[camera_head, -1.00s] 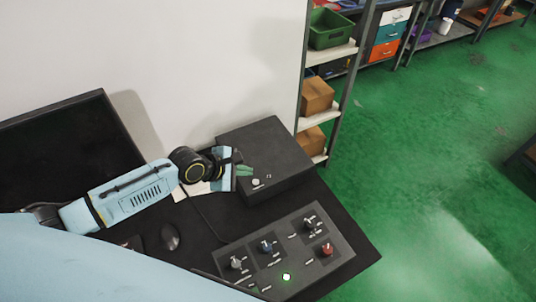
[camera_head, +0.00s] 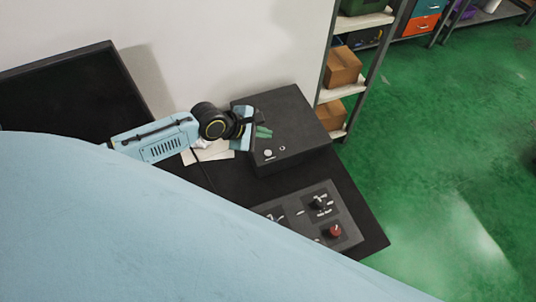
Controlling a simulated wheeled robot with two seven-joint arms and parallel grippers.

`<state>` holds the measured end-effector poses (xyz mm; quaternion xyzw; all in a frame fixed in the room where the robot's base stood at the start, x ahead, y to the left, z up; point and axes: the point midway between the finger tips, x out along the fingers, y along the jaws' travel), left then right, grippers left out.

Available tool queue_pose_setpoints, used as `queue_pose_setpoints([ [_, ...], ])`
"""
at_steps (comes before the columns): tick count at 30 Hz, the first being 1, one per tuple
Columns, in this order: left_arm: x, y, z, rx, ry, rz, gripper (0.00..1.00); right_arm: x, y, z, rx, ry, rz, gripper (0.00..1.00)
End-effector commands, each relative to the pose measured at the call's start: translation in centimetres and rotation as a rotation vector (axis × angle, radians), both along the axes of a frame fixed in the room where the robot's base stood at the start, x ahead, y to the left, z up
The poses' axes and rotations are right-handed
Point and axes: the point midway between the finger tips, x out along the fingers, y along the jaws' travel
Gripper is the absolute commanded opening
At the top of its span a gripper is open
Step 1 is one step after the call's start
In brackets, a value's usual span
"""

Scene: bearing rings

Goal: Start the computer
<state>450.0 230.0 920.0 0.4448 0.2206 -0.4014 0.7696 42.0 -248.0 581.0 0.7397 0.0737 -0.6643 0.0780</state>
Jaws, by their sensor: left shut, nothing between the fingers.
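The computer is a black box (camera_head: 293,113) on the dark desk, right of centre in the head view. A round light button (camera_head: 268,153) and a small ring-shaped port or button (camera_head: 282,148) show on its front. My left gripper (camera_head: 264,132) is shut and empty, with its green fingertips over the box's front left part, a little above the round button. I cannot tell whether the fingertips touch the box. My right gripper is not in view. A black monitor (camera_head: 70,92) stands at the left.
A control panel (camera_head: 345,217) with knobs and a red button (camera_head: 335,231) lies in front of the box, partly hidden by my light blue body part. A metal shelf with cardboard boxes (camera_head: 342,67) stands behind at the right. Green floor (camera_head: 440,130) is open at the right.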

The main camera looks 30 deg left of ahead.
Motion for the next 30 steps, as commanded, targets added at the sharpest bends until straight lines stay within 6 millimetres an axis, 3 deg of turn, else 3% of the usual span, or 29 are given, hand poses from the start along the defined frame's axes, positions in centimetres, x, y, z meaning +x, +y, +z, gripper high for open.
queue_pose_setpoints([
  [1,0.0,0.0,-1.1,0.002,-0.001,-0.001,0.0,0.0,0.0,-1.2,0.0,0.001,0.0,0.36],
  [11,0.0,0.0,-4.7,0.001,0.0,-0.001,0.0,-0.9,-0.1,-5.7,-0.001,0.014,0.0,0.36],
  [18,0.0,0.0,-6.7,0.0,0.002,0.001,0.0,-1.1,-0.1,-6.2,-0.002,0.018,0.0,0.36],
  [30,0.0,0.0,-6.7,-0.001,0.001,0.0,0.0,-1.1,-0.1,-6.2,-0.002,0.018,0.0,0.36],
])
